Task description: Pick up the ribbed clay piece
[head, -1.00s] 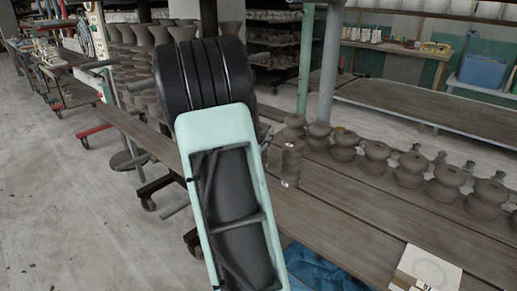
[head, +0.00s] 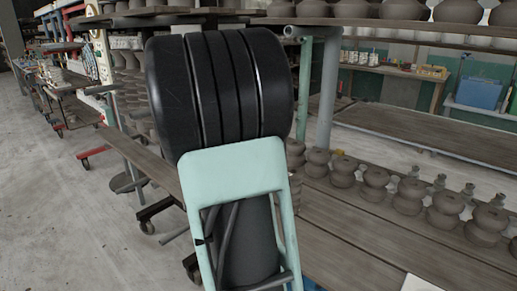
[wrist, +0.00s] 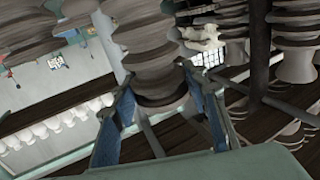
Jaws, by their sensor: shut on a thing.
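The ribbed clay piece (wrist: 152,40) is a grey-brown stack of rounded rings in the upper middle of the wrist view. My gripper (wrist: 157,80) has its two blue-lined fingers on either side of the piece's dark lower end and is shut on it. The top of the piece runs out of the wrist view. In the head view, my own arm covers the middle of the picture and hides the gripper. I cannot make out the held piece clearly there.
A row of rounded clay pots (head: 409,196) stands along the wooden bench (head: 370,238) at the right. More pots line a shelf above. A blue bin (head: 480,92) stands at the far right. Grey floor (head: 60,220) is clear at the left.

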